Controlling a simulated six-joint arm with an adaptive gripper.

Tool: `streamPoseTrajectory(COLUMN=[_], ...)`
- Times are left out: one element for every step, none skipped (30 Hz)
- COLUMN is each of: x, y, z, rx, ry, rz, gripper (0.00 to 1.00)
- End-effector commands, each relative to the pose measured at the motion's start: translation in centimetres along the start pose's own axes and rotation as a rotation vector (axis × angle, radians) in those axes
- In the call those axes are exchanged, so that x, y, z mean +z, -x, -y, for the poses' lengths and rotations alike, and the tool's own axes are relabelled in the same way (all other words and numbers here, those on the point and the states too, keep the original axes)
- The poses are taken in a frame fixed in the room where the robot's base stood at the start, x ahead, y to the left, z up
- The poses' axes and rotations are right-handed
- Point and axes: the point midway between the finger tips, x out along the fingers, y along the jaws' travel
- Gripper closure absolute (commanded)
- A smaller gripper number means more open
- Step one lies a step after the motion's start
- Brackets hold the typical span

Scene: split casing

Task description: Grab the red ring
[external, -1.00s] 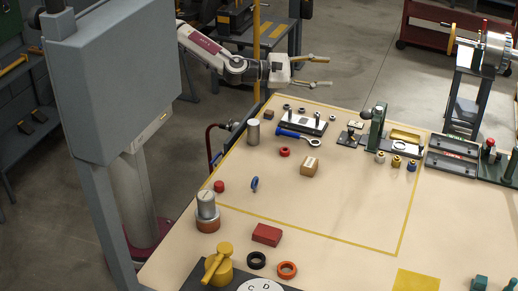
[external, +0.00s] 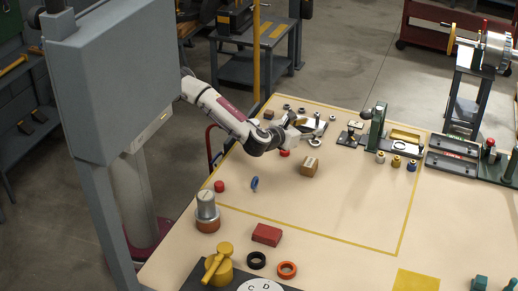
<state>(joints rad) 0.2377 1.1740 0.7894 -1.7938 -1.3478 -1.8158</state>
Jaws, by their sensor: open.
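A small red ring (external: 285,153) lies flat on the tan table, left of the cardboard-coloured box. My gripper (external: 311,128) is open, above the table just up and to the right of the ring in the picture. My wrist and gripper overlap the ring's upper edge closely, so the height between them is hard to tell. An orange-red ring (external: 287,270) with a dark centre also lies near the front edge, far from my gripper. Nothing shows between my fingers.
The tan box (external: 310,167) stands close to the red ring. A blue ring (external: 255,183) stands on edge, and a red cylinder (external: 219,186) is left of it. A dark plate with pins (external: 313,124) and the wrench head sit under my gripper. The table's middle right is clear.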

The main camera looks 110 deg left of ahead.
Motion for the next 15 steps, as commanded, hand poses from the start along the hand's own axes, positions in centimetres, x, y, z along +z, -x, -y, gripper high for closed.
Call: streamPoseTrajectory(x=[-1.8, -2.6, -3.9, -4.8, -5.8, -7.0, -8.0, -8.9, -10.1, -11.0, -11.8, -12.9, -13.6, -14.3, -15.0], y=[-0.1, -0.2, -0.2, -0.2, -0.2, -0.2, -0.1, -0.1, 0.0, 0.1, 0.2, 0.3, 0.4, 0.5, 0.7], z=[-0.4, -0.7, -1.1, -1.4, -1.8, -2.3, -2.6, -3.0, -3.5, -3.9, -4.3, -4.7, -5.1, -5.4, -5.8], rx=[0.032, 0.053, 0.081, 0.102, 0.124, 0.152, 0.174, 0.196, 0.225, 0.246, 0.267, 0.293, 0.312, 0.328, 0.348], ry=[0.021, 0.037, 0.057, 0.073, 0.087, 0.106, 0.120, 0.134, 0.151, 0.164, 0.176, 0.190, 0.200, 0.208, 0.220], rz=[-0.015, -0.024, -0.036, -0.045, -0.052, -0.063, -0.070, -0.077, -0.086, -0.091, -0.097, -0.103, -0.107, -0.111, -0.114], gripper=[0.53, 0.53, 0.53, 0.53, 0.53, 0.53, 0.53, 0.53, 0.53, 0.53, 0.53, 0.53, 0.53, 0.53, 0.53])
